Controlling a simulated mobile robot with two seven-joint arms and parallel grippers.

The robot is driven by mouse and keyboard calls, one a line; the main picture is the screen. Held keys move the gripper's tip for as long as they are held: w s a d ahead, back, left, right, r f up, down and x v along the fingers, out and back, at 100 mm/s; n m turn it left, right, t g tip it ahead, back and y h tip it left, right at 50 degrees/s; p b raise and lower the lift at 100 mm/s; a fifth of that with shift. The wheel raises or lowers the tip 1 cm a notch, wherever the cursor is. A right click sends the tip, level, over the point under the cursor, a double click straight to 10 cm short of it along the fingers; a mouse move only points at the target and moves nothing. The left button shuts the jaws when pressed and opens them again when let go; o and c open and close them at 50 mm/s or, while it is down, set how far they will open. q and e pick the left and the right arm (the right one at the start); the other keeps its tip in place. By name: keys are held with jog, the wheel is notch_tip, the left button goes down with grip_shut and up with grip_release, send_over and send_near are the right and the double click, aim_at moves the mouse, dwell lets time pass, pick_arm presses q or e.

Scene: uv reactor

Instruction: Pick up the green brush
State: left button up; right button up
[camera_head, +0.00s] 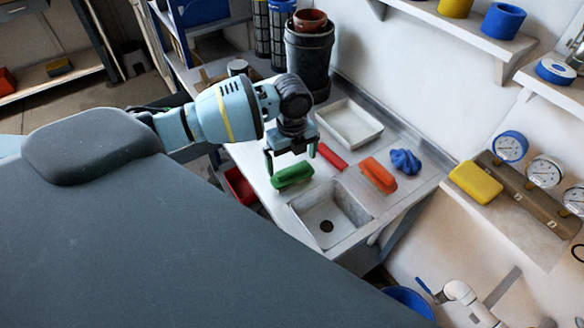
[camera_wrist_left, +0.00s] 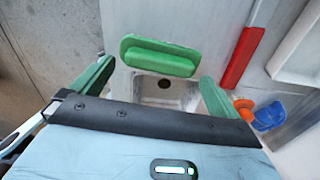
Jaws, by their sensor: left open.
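The green brush (camera_head: 293,176) lies on the pale counter just left of the sink in the head view. My left gripper (camera_head: 289,162) is just above it, pointing down, with its jaws apart. In the left wrist view the green brush (camera_wrist_left: 160,56) lies crosswise ahead of the two green fingers (camera_wrist_left: 157,88), and nothing is between them. I cannot tell from these views whether a finger touches the brush. My right gripper shows in neither view.
A sink (camera_head: 322,222) is beside the brush. A red bar-like object (camera_head: 332,157), an orange brush (camera_head: 378,176) and a blue crumpled item (camera_head: 405,161) lie to its right. A white tray (camera_head: 348,124) and a dark bin (camera_head: 309,58) stand behind.

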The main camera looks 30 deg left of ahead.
pick_arm(q)
jog(key=shift+f, duration=1.3)
jog(key=shift+c, duration=0.4)
jog(key=c, duration=0.7)
jog(key=shift+r, duration=0.2)
jog(key=shift+w+r, duration=0.1)
jog(key=shift+r, duration=0.15)
notch_tip(320, 180, up, 3)
jog(key=shift+f, duration=0.1)
jog(key=s+a, duration=0.2)
jog(key=s, duration=0.3)
jog(key=s+a+r, duration=0.1)
jog(key=s+a, duration=0.1)
jog(key=s, duration=0.3)
jog(key=s+a, duration=0.2)
jog(key=s, duration=0.3)
jog(key=shift+r, duration=0.2)
